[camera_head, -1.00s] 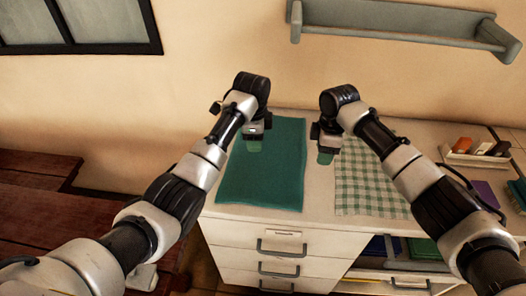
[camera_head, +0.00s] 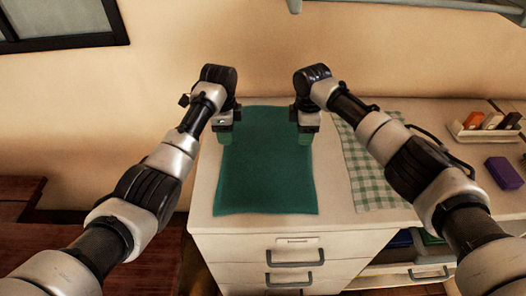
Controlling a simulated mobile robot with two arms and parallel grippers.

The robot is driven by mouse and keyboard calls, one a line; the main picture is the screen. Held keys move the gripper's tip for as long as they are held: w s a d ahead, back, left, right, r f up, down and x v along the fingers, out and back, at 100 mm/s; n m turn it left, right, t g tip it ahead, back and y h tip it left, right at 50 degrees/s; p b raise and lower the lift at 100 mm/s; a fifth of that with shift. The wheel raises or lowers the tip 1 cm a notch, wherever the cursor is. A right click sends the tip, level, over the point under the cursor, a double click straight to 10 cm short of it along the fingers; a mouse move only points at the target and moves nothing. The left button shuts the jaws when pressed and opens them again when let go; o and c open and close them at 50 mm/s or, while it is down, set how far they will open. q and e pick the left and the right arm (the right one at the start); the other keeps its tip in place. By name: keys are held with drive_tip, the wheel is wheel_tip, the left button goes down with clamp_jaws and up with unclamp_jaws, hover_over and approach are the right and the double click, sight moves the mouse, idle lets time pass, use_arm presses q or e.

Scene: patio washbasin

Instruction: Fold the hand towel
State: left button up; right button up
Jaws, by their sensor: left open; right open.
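The hand towel (camera_head: 265,175) is a plain dark green cloth lying flat and spread out on the white cabinet top, its near edge close to the cabinet's front edge. My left gripper (camera_head: 225,138) is open at the towel's left edge, towards its far end. My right gripper (camera_head: 305,138) is open at the towel's right edge, about level with the left one. Both point down. The fingertips look greenish against the cloth, and I cannot tell whether they touch it.
A green-and-white checked cloth (camera_head: 368,175) lies right of the towel, partly behind my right arm. Further right are a tray (camera_head: 472,134) of small items and a purple block (camera_head: 503,172). Drawers (camera_head: 290,258) are below the top. A wall shelf (camera_head: 400,5) hangs above.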

sight(229, 152)
use_arm(q)
drive_tip(key=f, duration=0.4)
drive_tip(key=shift+s+d+f, duration=0.15)
drive_tip(key=shift+d+f, duration=0.05)
drive_tip(key=shift+f, duration=0.2)
use_arm(e)
wheel_tip(229, 152, down, 5)
drive_tip(key=shift+s+d+r, duration=0.1)
drive_tip(key=shift+s+d, duration=0.05)
use_arm(q)
drive_tip(key=shift+f, duration=0.4)
use_arm(e)
drive_tip(key=shift+f, duration=0.4)
drive_tip(key=shift+f, duration=0.1)
use_arm(q)
drive_tip(key=shift+f, duration=0.15)
drive_tip(key=shift+c, duration=0.5)
use_arm(e)
drive_tip(key=shift+c, duration=0.5)
use_arm(q)
clamp_jaws()
use_arm(e)
clamp_jaws()
